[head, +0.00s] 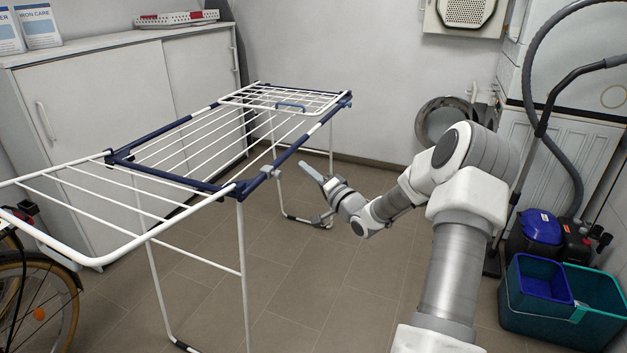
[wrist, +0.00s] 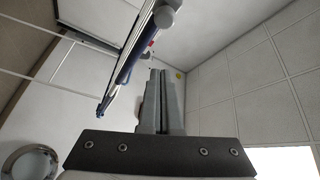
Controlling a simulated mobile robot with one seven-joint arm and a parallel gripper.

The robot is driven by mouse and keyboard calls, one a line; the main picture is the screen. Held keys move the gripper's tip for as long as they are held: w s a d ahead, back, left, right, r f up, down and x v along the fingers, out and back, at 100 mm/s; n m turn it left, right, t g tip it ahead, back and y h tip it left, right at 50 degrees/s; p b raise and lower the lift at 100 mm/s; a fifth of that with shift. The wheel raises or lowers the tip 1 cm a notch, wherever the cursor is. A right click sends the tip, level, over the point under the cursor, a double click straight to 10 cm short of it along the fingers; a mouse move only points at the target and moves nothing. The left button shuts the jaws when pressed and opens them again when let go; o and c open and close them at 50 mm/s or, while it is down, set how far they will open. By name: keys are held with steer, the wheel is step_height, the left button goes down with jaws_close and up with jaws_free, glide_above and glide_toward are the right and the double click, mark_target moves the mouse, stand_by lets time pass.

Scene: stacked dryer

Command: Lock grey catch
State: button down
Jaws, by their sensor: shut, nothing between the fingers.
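The drying rack (head: 190,142) stands unfolded, with white wires and a dark blue middle frame. In the wrist view my closed fingers (wrist: 161,75) point up beside the rack's blue rail (wrist: 128,62). A rounded grey part (wrist: 164,17) shows at the top there; I cannot tell if it is the catch.
A white cabinet (head: 95,100) stands behind the rack. A bicycle wheel (head: 40,310) is at lower left. Teal and blue crates (head: 590,305) and a vacuum hose (head: 530,80) are at the right. The tiled floor right of the rack is clear.

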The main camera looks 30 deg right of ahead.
mark_target(276, 174)
steer(key=w+a, duration=0.1)
steer(key=a+b, duration=0.1)
steer(key=w+a+f, duration=0.1)
steer(key=a, duration=0.1)
steer(key=shift+w+b, duration=0.35)
steer(key=shift+b, duration=0.05)
steer(key=s+a, duration=0.2)
steer(key=shift+s+a, duration=0.1)
steer(key=shift+a, duration=0.3)
steer(key=shift+d, duration=0.1)
stand_by(0.4)
